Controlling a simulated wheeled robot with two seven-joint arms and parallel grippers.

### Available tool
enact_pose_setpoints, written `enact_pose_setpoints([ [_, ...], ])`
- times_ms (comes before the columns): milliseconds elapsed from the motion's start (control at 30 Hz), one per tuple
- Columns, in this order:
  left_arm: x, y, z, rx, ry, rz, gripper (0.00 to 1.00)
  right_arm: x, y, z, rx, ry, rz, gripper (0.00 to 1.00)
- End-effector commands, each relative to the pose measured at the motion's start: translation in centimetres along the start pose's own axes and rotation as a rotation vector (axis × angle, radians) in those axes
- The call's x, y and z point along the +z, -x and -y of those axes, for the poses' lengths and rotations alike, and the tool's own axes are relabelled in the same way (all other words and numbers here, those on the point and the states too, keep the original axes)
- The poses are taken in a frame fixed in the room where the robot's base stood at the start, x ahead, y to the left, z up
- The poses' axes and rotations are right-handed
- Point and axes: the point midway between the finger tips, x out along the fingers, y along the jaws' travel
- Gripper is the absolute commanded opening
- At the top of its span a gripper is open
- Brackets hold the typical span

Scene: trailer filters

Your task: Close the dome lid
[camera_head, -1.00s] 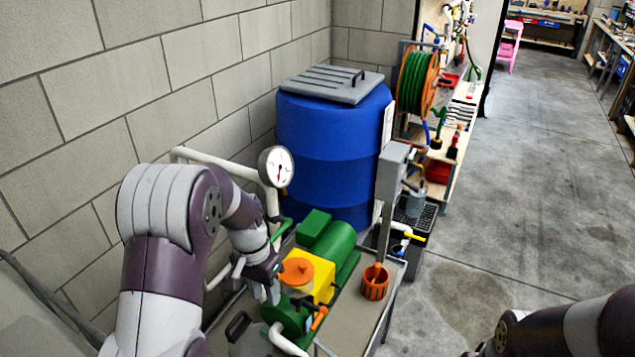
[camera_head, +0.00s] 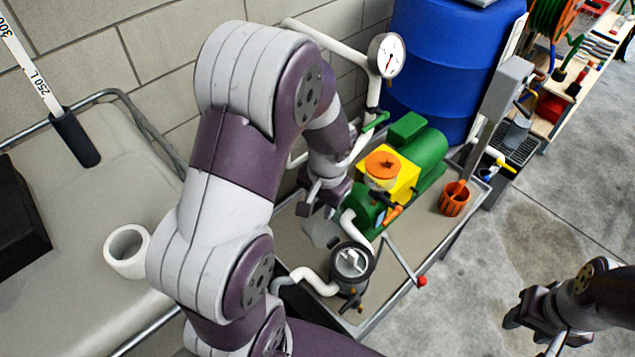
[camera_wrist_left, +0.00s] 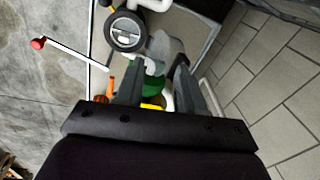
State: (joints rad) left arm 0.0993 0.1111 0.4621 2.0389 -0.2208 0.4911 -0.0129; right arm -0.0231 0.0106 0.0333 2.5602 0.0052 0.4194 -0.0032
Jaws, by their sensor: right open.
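A grey rounded piece (camera_head: 320,232), which looks like the dome lid, stands beside a round black-rimmed housing (camera_head: 352,262) on the trailer; the housing's top shows a pale inner part. In the left wrist view the grey piece (camera_wrist_left: 165,47) lies beside the round housing (camera_wrist_left: 126,31), just beyond the fingertips. My left gripper (camera_head: 322,198) points down behind and above the grey piece. Its fingers (camera_wrist_left: 155,75) are apart with nothing clearly between them; I cannot tell whether they touch the piece. My right gripper (camera_head: 528,318) is open and empty over the floor at lower right.
A green pump (camera_head: 420,150) with a yellow box (camera_head: 403,178) and orange top stands close behind the left gripper. White pipes, a gauge (camera_head: 387,55) and a red-tipped lever (camera_head: 421,281) are near. A grey tank (camera_head: 90,215) fills the left.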

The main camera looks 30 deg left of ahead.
Motion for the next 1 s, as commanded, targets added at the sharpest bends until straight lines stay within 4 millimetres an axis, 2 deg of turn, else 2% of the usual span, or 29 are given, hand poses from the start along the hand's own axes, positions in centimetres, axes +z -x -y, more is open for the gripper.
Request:
enact_pose_setpoints([
  [33, -1.5, -1.1, 1.4, -0.032, -0.035, 0.004, 0.38, 0.0, -0.1, 0.0, 0.0, 0.0, 0.0, 0.46],
  [100, -3.4, -1.9, 3.1, -0.082, -0.092, 0.003, 0.38, 0.0, -0.2, 0.0, 0.0, 0.0, 0.0, 0.46],
  [200, -5.4, -1.7, 4.7, -0.137, -0.15, -0.009, 0.38, 0.0, -0.1, 0.0, 0.0, 0.0, 0.0, 0.46],
  [267, -6.0, -1.6, 5.3, -0.159, -0.17, -0.014, 0.38, 0.0, -0.1, 0.0, 0.0, 0.0, 0.0, 0.46],
  [367, -5.8, -3.2, 5.6, -0.162, -0.178, -0.002, 0.38, 0.0, 0.0, 0.0, 0.0, 0.0, 0.0, 0.46],
  [700, -6.0, -11.4, 6.9, -0.16, -0.176, -0.005, 0.38, 0.0, 0.3, 0.0, 0.0, 0.0, 0.0, 0.46],
  [833, -6.0, -13.1, 7.1, -0.161, -0.177, -0.006, 0.38, -0.1, 0.3, 0.0, 0.0, 0.0, 0.0, 0.46],
  [1000, -6.1, -13.7, 7.2, -0.16, -0.176, -0.008, 0.38, 0.0, 0.3, 0.0, 0.0, 0.0, 0.0, 0.46],
])
